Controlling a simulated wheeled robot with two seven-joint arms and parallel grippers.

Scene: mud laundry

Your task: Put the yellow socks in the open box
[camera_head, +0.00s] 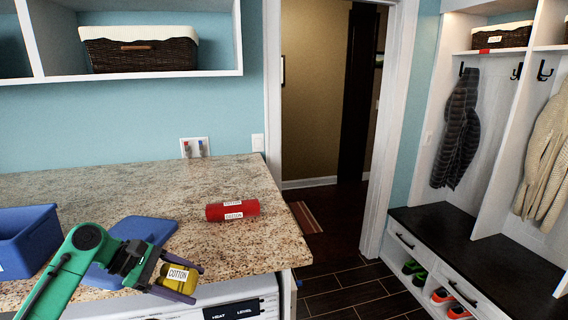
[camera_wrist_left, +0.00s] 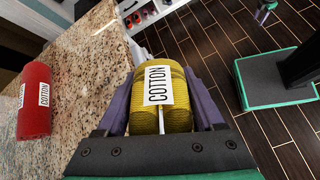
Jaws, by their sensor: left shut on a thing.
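My left gripper (camera_head: 177,283) is shut on the yellow socks (camera_head: 180,278), a rolled bundle with a white COTTON label. It holds them by the front edge of the granite counter. In the left wrist view the yellow socks (camera_wrist_left: 160,97) sit between the two purple fingers. An open blue box (camera_head: 28,240) stands at the left of the counter, cut off by the picture edge; its inside is only partly seen. The gripper is to the right of this box. My right gripper is not seen in the head view.
A flat blue piece (camera_head: 146,230), perhaps a lid, lies on the counter behind my left gripper, partly hidden by it. A red rolled bundle (camera_head: 232,210) lies farther right; the counter (camera_head: 150,180) behind is clear. A white appliance (camera_head: 215,300) is below the front edge.

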